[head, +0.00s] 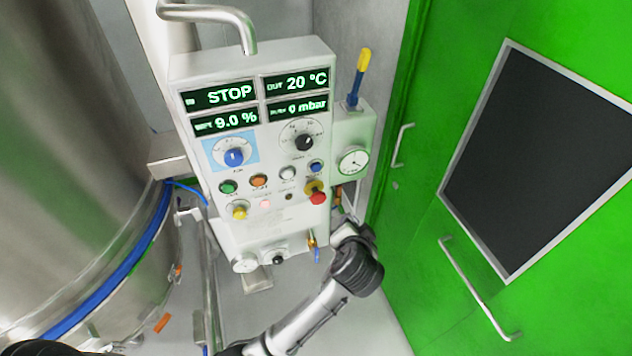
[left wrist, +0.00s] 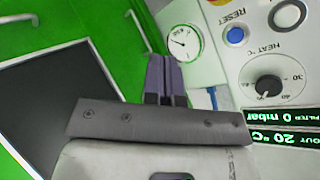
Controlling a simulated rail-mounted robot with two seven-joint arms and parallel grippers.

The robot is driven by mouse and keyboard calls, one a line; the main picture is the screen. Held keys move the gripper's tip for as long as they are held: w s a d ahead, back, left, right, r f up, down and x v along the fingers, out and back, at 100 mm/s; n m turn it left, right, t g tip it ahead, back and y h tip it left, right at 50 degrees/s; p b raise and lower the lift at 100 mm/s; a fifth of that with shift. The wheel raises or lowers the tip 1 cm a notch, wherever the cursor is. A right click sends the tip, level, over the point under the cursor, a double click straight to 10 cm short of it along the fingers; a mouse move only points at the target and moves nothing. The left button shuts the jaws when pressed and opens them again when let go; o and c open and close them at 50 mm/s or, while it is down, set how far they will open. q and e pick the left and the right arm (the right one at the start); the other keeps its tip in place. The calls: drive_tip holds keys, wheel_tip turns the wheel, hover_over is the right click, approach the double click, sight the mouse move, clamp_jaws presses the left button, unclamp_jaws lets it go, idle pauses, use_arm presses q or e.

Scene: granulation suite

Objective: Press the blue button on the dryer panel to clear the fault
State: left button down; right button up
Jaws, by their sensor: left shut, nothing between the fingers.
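The dryer panel (head: 255,225) is a white box with lit displays reading STOP, 20 °C, 9.0 % and 0 mbar. Its small blue button (head: 316,167) sits at the right side, above the red mushroom knob. In the left wrist view the blue button (left wrist: 235,36) is marked RESET and is uncovered. My left gripper (left wrist: 162,60) is shut and empty, its fingers to the left of the button, apart from it in the picture and just below the gauge. In the head view the left arm reaches to the panel's lower right; its fingertips cannot be made out. My right gripper is not seen.
A red mushroom knob (head: 317,196) with yellow collar is just below the button. A round gauge (head: 353,161) is on a side box to the right.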

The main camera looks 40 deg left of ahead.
use_arm(q)
drive_tip(key=a+m+y, duration=0.1)
drive_tip(key=y, duration=0.2)
drive_tip(key=a+r+m+y, duration=0.1)
drive_tip(key=a+m+y, duration=0.1)
drive_tip(key=y, duration=0.1)
drive_tip(key=a+m+y, duration=0.1)
drive_tip(key=y, duration=0.1)
drive_tip(key=shift+w+a+r+m+y, duration=0.15)
drive_tip(key=shift+w+a+m+y, duration=0.25)
drive_tip(key=p, duration=0.3)
approach(316, 169)
drive_tip(key=x, duration=0.5)
drive_tip(key=shift+w+a+r, duration=0.15)
drive_tip(key=shift+a+r, duration=0.1)
drive_tip(key=shift+x, duration=0.85)
drive_tip(key=shift+w+a+f, duration=0.1)
drive_tip(key=shift+f, duration=0.05)
